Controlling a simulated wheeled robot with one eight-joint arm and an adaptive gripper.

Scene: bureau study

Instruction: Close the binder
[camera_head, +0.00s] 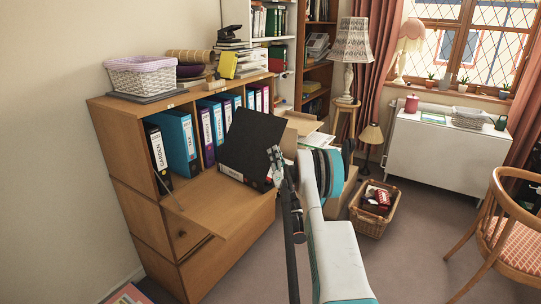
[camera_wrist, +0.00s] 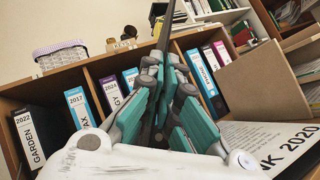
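The black binder stands open on the lowered wooden flap. In the head view its dark cover (camera_head: 250,138) is raised and tilted, and its spine with a white label lies low at the front. My gripper (camera_head: 276,156) is at the cover's right edge. In the wrist view the teal-padded fingers (camera_wrist: 160,62) are close together around a thin dark strip (camera_wrist: 168,22), which looks like the cover seen edge-on.
Upright binders (camera_head: 180,140) fill the cabinet behind. The wooden flap (camera_head: 205,205) is bare at front left. A white basket (camera_head: 140,77) and stacked books stand on the cabinet. A cardboard box (camera_head: 303,122) is behind the binder. A wicker basket (camera_head: 372,222) stands on the floor at right.

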